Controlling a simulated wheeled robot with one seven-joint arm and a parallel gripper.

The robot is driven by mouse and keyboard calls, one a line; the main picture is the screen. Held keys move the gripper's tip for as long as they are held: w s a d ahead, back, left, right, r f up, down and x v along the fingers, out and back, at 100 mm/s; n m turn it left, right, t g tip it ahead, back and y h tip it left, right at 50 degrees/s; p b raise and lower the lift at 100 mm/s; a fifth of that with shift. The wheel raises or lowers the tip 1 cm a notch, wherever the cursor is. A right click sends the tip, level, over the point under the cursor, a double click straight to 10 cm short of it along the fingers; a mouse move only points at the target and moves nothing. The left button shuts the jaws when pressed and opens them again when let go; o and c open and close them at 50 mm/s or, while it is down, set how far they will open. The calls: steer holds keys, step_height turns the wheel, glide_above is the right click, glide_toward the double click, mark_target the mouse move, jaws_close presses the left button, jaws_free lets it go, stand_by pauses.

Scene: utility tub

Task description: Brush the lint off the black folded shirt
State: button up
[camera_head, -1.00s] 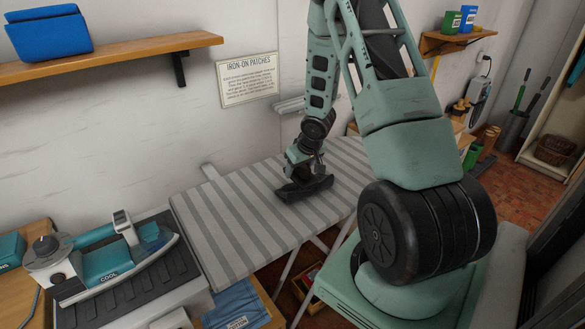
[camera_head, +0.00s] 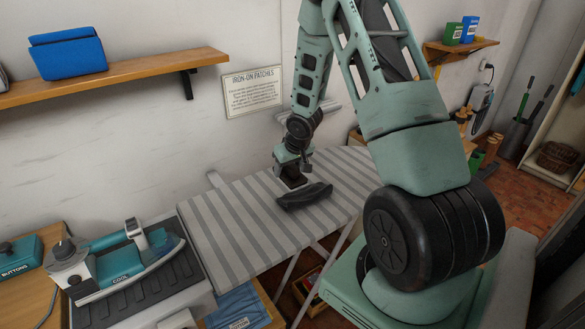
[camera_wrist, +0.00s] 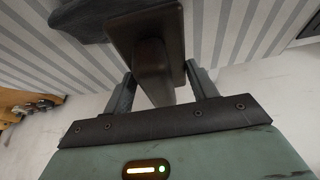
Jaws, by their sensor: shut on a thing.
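The black folded shirt (camera_head: 305,196) lies as a small dark heap on the striped ironing board (camera_head: 237,229). Part of it shows at the top left of the wrist view (camera_wrist: 84,20). My gripper (camera_wrist: 161,84) is shut on the handle of a dark brown brush (camera_wrist: 150,35). In the head view the brush (camera_head: 292,182) is low over the board, just behind the shirt on the wall side. I cannot tell whether it touches the board or the shirt's edge. Lint on the shirt is too small to make out.
A teal iron (camera_head: 128,258) rests on a dark ridged pad left of the board. A wooden shelf (camera_head: 125,71) with a blue case and an iron-on patches sign (camera_head: 252,91) are on the wall behind. The board's left part is clear.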

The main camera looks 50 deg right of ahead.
steer(key=shift+r+p, duration=0.7)
steer(key=shift+r, duration=0.45)
